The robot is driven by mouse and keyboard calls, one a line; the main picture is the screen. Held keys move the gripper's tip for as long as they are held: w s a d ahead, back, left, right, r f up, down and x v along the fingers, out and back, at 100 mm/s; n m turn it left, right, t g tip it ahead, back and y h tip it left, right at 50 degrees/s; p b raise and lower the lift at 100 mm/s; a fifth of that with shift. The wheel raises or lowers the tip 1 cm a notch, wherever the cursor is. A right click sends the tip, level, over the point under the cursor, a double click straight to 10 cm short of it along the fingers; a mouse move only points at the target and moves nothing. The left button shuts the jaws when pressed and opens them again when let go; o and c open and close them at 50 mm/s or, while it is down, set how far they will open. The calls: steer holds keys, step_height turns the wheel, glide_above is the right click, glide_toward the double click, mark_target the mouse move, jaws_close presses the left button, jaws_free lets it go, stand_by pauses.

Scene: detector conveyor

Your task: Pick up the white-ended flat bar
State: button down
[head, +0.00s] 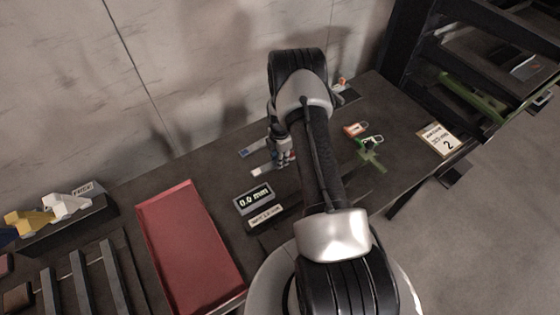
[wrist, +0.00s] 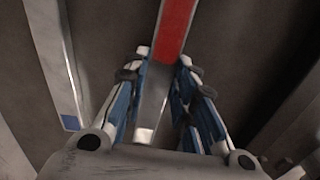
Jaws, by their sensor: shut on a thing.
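The white-ended flat bar (head: 262,171) shows its pale end at the left of my gripper (head: 283,155) in the head view; the arm hides the rest. In the wrist view the bar (wrist: 154,102) runs between the fingers of my gripper (wrist: 165,60). It has a white end near the palm, a grey metal stretch and a red section beyond the fingertips. The fingers are shut on its sides. I cannot tell whether it is clear of the table. A blue-ended flat bar (head: 246,153) lies close by, and shows at the left in the wrist view (wrist: 60,75).
A red tray (head: 190,245) lies at the left, beside a small display reading 0.0 mm (head: 253,198). Orange (head: 356,128) and green (head: 370,143) items lie right of my arm, near a card marked 2 (head: 438,139). A dark rack stands at the right.

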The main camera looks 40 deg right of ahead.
steer(key=shift+w+r, duration=0.1)
steer(key=shift+r, duration=0.05)
step_height(320, 180, up, 20)
steer(key=p, duration=0.2)
stand_by(0.3)
